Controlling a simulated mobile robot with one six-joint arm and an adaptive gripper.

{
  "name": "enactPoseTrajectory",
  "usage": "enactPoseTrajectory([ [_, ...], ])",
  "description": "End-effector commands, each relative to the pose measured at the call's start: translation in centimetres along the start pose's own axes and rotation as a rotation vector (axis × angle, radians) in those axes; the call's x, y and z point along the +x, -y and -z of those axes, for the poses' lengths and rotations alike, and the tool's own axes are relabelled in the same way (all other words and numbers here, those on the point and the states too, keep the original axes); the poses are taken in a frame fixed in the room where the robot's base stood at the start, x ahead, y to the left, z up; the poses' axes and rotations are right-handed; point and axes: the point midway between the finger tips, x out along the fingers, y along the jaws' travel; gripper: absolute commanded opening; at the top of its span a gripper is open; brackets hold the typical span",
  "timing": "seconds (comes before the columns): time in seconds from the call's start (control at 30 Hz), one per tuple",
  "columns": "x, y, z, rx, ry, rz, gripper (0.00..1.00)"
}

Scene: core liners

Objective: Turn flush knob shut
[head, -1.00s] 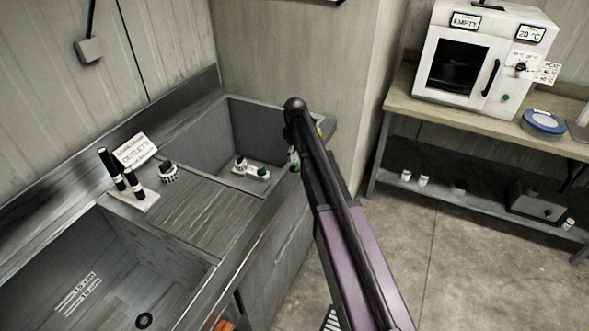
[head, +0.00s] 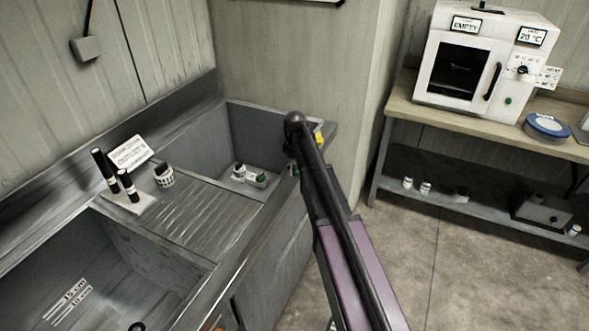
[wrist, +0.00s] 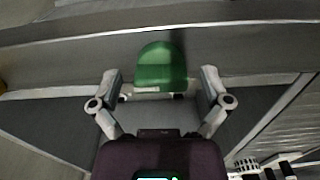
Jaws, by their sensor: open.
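A green rounded knob (wrist: 160,66) with a pale strip at its lower edge shows in the wrist view. It lies between the two fingertips of my gripper (wrist: 160,80), which is open with a gap on each side of it. I cannot tell how far below the fingertips it is. A pale plate with a black knob (head: 239,168) and a green part (head: 261,180) sits in that basin. I cannot tell which way the knob is turned.
A white outlets sign (head: 130,152), black-and-white cylinders (head: 106,172) and a dark-topped ribbed cup (head: 164,175) stand on the sink top. The near basin (head: 140,270) is open. A shelf bench (head: 420,105) with a white oven (head: 485,55) stands right, across clear floor.

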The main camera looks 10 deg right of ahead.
Motion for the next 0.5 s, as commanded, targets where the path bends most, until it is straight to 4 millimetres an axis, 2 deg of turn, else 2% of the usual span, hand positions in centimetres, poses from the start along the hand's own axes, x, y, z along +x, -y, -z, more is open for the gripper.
enactPoseTrajectory([
  [0.17, -0.02, 0.01, 0.01, 0.000, 0.000, 0.000, 0.97],
  [0.27, -0.02, 0.01, 0.01, 0.000, 0.000, 0.000, 0.73],
  [0.43, -0.02, 0.01, 0.02, 0.000, 0.000, 0.000, 0.23],
  [0.47, -0.02, 0.01, 0.02, 0.000, 0.000, 0.000, 0.15],
  [0.5, -0.02, 0.00, 0.02, 0.000, 0.000, 0.000, 0.15],
])
